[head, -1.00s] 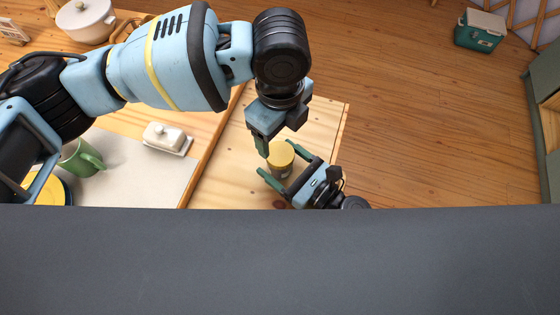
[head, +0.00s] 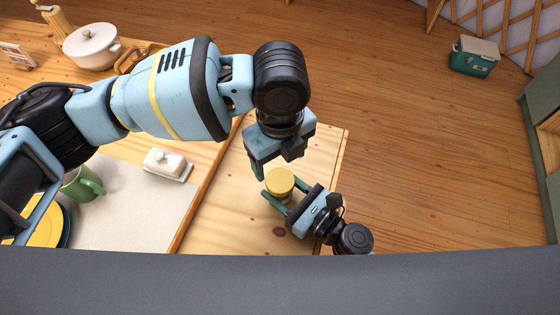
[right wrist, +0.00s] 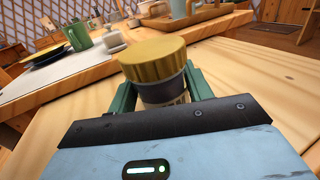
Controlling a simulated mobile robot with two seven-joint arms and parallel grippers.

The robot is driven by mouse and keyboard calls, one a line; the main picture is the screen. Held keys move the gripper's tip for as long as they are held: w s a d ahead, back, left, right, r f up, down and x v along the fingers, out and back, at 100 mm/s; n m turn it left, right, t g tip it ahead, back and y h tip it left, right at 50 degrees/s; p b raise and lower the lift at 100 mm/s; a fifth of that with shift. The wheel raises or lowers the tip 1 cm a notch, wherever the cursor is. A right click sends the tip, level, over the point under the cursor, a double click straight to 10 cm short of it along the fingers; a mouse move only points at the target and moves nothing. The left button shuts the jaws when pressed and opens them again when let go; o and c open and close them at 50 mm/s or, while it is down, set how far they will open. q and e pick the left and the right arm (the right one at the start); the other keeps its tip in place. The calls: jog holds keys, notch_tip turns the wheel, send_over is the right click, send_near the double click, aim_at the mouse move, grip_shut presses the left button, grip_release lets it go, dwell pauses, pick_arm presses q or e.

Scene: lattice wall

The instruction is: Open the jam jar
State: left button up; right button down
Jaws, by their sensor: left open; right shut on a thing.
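The jam jar (head: 279,184) stands upright on the wooden surface, its ribbed yellow lid on top. It also shows in the right wrist view (right wrist: 155,62), where a dark band and a paler part show below the lid. My right gripper (head: 280,190) is shut on the jar body, with a green finger on either side below the lid. My left gripper (head: 270,168) is open and points down just above and beside the lid. One green finger of it shows clearly. The other is largely hidden, and I cannot tell whether it touches the lid.
A white butter dish (head: 166,163), a green mug (head: 82,184) and a yellow plate (head: 42,226) are on the left. A white pot (head: 92,46) stands at the back left. A teal cooler (head: 474,57) is on the floor. The wood right of the jar is clear.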

aim_at(280, 180)
pick_arm(q)
jog(key=m, duration=0.7)
jog(key=shift+m, duration=0.3)
jog(key=m, duration=0.7)
jog(key=shift+f, duration=0.15)
jog(key=shift+f, duration=3.85)
